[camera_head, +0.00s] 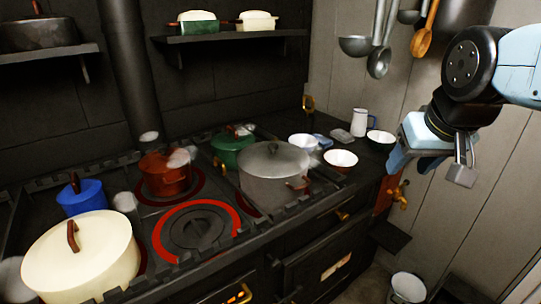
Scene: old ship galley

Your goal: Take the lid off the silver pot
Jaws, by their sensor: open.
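The silver pot (272,186) stands on the stove towards its right side. Its grey lid (258,160) is on it, with a dark knob on top and a reddish-brown handle on the pot's side. My gripper (430,164) hangs in the air at the upper right, well to the right of the pot and apart from it. It is open, with nothing seen between its fingers.
A cream pot (80,262), a blue pot (84,200), a red pot (166,178) and a green pot (229,152) share the stove (215,268). A bare red-ringed burner (196,228) lies left of the silver pot. Bowls (341,161) and a white jug (360,124) stand right. Ladles (379,60) hang above.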

